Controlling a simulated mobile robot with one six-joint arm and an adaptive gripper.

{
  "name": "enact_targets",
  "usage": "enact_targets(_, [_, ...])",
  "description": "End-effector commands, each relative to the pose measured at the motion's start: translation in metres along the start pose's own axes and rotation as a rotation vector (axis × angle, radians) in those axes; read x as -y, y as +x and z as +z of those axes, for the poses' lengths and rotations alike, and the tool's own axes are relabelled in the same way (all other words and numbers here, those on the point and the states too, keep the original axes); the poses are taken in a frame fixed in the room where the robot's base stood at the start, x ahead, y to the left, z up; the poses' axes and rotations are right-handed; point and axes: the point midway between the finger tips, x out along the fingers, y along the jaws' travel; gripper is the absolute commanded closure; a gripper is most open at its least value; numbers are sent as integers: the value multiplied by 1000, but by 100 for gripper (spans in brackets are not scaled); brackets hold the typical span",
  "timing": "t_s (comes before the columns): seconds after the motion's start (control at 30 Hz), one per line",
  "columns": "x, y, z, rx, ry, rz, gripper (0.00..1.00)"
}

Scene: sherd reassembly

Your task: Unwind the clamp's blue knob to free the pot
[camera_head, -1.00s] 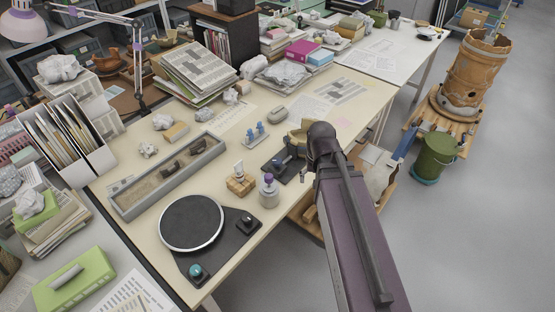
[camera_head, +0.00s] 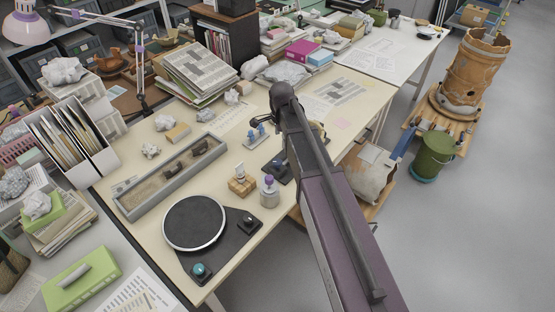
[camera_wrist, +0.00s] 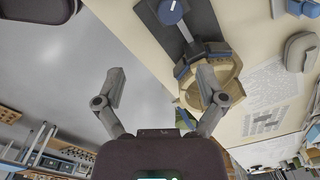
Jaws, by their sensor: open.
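In the wrist view, the clamp's blue round knob (camera_wrist: 171,12) with a white mark shows at the top edge, on the clamp's dark base (camera_wrist: 205,22). The tan pot (camera_wrist: 228,72) sits at the other end of the clamp, against the blue-grey jaw pieces. My gripper (camera_wrist: 162,76) is open with nothing between its fingers. Its right finger overlaps the pot in the picture; I cannot tell if they touch. In the head view my arm hides most of the pot, and a corner of the dark clamp base (camera_head: 277,173) shows left of the arm.
Right of the table, the floor (camera_head: 480,220) is largely clear beyond a green bucket (camera_head: 434,156).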

Motion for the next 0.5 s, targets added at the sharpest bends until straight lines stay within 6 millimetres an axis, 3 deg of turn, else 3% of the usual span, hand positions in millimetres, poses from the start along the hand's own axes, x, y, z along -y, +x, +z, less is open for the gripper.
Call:
enact_targets(0.13, [15, -3, 5, 0, 87, 0, 10])
enact_targets(0.5, [17, -3, 7, 0, 117, 0, 10])
